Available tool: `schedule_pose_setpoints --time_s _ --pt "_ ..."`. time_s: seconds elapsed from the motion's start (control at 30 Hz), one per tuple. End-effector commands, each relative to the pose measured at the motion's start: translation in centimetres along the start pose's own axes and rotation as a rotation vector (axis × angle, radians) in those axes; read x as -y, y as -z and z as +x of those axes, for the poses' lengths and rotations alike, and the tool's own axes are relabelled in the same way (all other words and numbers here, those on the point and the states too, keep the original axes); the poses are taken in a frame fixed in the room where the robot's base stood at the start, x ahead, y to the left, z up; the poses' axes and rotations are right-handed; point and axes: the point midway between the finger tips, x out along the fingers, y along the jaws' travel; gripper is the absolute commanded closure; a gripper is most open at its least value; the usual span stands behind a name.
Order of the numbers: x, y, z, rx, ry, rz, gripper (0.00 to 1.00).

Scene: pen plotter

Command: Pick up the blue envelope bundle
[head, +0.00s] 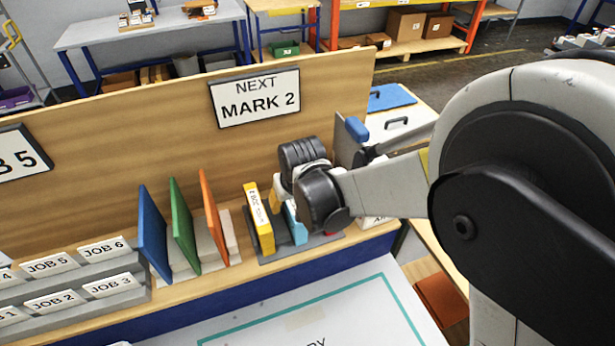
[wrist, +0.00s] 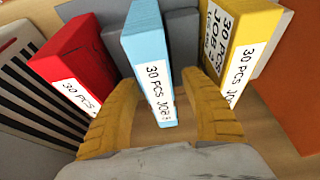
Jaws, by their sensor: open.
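The blue envelope bundle (wrist: 148,50) is light blue with a white label and stands upright in the wrist view. My gripper (wrist: 160,105) is open, with one yellow finger on each side of the bundle's near end. I cannot tell whether the fingers touch it. In the head view the bundle (head: 297,226) is mostly hidden behind my wrist, in the rack right of the yellow bundle. A red bundle (wrist: 75,65) stands left of it and a yellow bundle (wrist: 238,40) right of it in the wrist view.
The grey rack (head: 285,253) holds the bundles. Blue, green and orange dividers (head: 182,222) stand to its left, then labelled job bins (head: 75,275). A wooden back panel (head: 150,130) with a "NEXT MARK 2" sign (head: 256,97) rises behind. A white sheet (head: 310,310) lies in front.

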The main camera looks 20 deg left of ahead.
Motion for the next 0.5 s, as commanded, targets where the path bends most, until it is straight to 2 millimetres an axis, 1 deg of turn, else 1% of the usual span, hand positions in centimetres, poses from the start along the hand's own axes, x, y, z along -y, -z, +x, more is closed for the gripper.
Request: schedule_pose_setpoints --time_s 0.07,0.27,0.3,0.37,0.4,0.43,0.47,0.5 --pt "-0.01 -0.01 0.50 0.000 0.000 0.000 0.46" --pt "-0.02 0.01 0.49 0.000 0.000 0.000 0.46" --pt "-0.02 0.01 0.48 0.000 0.000 0.000 0.54" --pt "-0.02 0.01 0.48 0.000 0.000 0.000 0.72" --pt "-0.02 0.01 0.47 0.000 0.000 0.000 0.84" --pt "-0.02 0.01 0.47 0.000 0.000 0.000 0.93" --pt "-0.02 0.01 0.47 0.000 0.000 0.000 1.00" --pt "-0.02 0.01 0.47 0.000 0.000 0.000 1.00"
